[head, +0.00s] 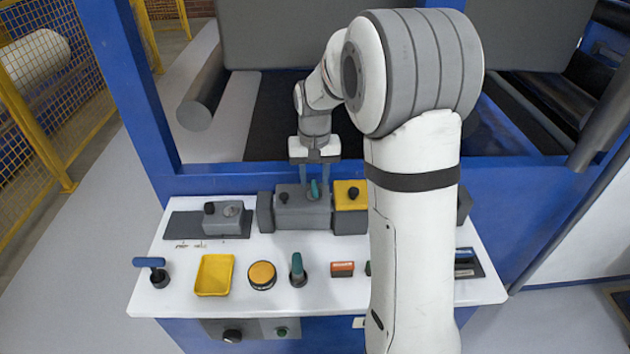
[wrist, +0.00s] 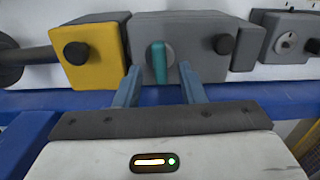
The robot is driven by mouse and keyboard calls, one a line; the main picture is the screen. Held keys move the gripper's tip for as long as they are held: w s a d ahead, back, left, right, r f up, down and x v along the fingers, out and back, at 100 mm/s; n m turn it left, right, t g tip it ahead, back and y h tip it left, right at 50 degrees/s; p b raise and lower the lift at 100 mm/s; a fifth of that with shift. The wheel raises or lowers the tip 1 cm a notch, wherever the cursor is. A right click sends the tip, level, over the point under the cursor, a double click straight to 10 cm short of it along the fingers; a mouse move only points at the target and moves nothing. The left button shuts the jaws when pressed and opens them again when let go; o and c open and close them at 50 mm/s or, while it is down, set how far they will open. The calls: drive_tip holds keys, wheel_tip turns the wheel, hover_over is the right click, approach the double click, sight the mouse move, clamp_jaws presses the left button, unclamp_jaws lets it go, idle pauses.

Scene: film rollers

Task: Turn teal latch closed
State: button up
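In the wrist view the latch (wrist: 158,64) stands roughly vertical on a round grey base, left of a black knob (wrist: 223,44). My gripper (head: 317,178) reaches down to the block from behind. In the wrist view its two blue-grey fingers (wrist: 159,84) are apart, with the latch between them in the picture. Whether either finger touches the latch cannot be told.
A yellow block (head: 350,196) with a black knob adjoins the grey block. A grey unit (head: 228,218) lies left. Nearer on the white panel are a blue T-handle (head: 150,263), yellow tray (head: 214,275), orange button (head: 262,275) and another teal lever (head: 297,266). My arm hides the panel's right part.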

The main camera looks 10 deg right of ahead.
sight(315, 186)
wheel_tip(315, 186, up, 6)
drive_tip(key=shift+s, duration=0.1)
idle(0.5)
drive_tip(key=s+n+t, duration=0.1)
drive_tip(key=s+t, duration=0.1)
drive_tip(key=s, duration=2.2)
drive_tip(key=shift+s+d+r+n+t, duration=0.15)
drive_tip(key=shift+r+n+t, duration=0.15)
drive_tip(key=shift+r+n, duration=0.15)
drive_tip(key=shift+s, duration=0.15)
